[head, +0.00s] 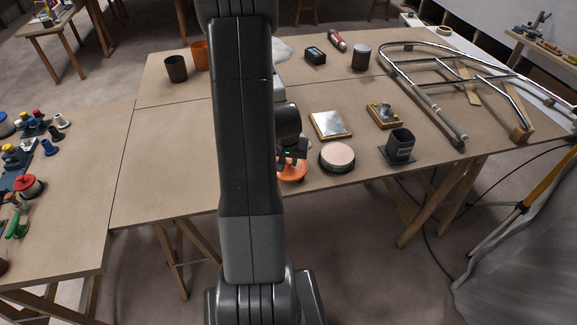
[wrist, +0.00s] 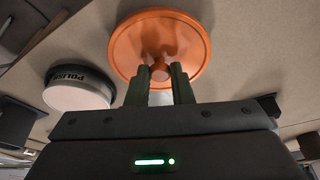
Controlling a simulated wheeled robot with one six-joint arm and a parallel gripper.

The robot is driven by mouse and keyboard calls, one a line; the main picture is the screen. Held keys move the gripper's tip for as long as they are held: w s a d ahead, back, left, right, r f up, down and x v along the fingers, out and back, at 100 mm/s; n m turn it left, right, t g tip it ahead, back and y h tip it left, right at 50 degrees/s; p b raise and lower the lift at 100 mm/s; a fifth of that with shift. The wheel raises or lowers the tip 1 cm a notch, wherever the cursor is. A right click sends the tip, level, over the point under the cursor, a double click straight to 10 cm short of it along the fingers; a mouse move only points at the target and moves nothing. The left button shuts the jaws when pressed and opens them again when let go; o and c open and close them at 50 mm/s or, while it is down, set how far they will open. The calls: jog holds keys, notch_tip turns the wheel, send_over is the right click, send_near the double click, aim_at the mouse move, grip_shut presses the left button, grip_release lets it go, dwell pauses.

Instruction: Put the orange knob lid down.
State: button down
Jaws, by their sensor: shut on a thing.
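The orange knob lid (wrist: 190,38) is a round disc with a small knob in its middle. My gripper (wrist: 160,80) is shut on the lid's knob in the wrist view. In the head view the lid (head: 292,170) shows at the table's front part, partly hidden behind my arm, with my gripper (head: 292,155) above it. I cannot tell whether the lid touches the table or hangs just above it.
A round polish tin (head: 337,158) stands just right of the lid; it also shows in the wrist view (wrist: 78,93). A dark square cup (head: 400,146), a metal plate (head: 331,124) and a small fixture (head: 384,114) are farther right.

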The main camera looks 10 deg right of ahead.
aim_at(289, 163)
jog(key=shift+f+b, duration=0.35)
jog(key=shift+f, duration=1.05)
jog(key=shift+f, duration=0.2)
jog(key=c, duration=1.3)
grip_release()
jog(key=shift+r, duration=0.1)
jog(key=shift+r, duration=0.45)
jog(key=p+v, duration=0.1)
jog(key=v, duration=1)
jog(key=shift+s+r, duration=0.15)
jog(key=shift+r, duration=0.05)
